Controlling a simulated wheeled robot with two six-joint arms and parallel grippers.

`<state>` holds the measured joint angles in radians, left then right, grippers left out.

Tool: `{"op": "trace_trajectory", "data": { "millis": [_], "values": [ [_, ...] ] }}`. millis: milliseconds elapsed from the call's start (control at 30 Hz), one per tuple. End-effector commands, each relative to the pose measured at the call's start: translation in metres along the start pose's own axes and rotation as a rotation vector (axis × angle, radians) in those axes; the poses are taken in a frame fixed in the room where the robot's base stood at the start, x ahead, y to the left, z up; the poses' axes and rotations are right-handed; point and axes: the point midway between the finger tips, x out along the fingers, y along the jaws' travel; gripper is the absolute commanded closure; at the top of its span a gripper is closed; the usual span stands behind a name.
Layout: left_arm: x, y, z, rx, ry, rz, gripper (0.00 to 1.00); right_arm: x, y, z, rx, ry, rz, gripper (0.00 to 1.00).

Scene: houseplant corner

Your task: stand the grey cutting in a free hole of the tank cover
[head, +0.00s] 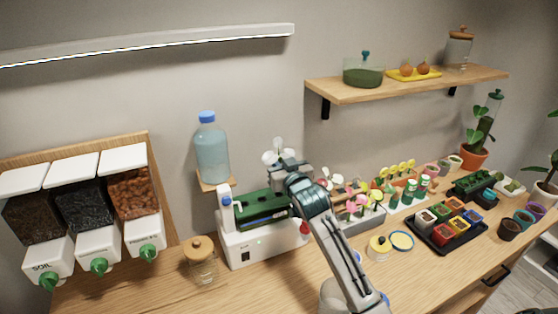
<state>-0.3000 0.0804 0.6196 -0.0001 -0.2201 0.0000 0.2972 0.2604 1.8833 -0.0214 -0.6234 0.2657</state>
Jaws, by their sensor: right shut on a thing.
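My right arm rises from the bottom centre, and its gripper (288,172) is shut on a cutting with pale grey-white leaves (277,152). The leaves stick up above the jaws, in front of the wall. The cutting's lower end is hidden behind the gripper and arm. The tank seems to be the grey box (369,220) just right of my arm, with several coloured cuttings standing in its cover. My arm hides its left part, and I cannot make out which holes are free. My left gripper is not in view.
A white machine with a green top (262,245) stands left of my arm, with a blue-capped bottle (211,150) behind. A corked jar (200,262) is at front left. A yellow-lidded jar (379,248) and a black tray of coloured pots (447,248) stand on the right.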

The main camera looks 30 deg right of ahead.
Motion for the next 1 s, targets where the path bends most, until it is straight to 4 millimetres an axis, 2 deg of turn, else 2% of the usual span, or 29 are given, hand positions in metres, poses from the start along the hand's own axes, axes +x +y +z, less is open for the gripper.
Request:
{"op": "trace_trajectory", "data": {
  "millis": [567, 1000],
  "values": [
    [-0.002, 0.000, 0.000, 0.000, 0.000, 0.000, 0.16, 0.000, 0.000, 0.001, 0.000, -0.001, 0.000, 1.00],
    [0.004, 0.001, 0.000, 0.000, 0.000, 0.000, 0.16, 0.000, 0.000, 0.011, 0.000, -0.001, 0.000, 1.00]
  ]
}}
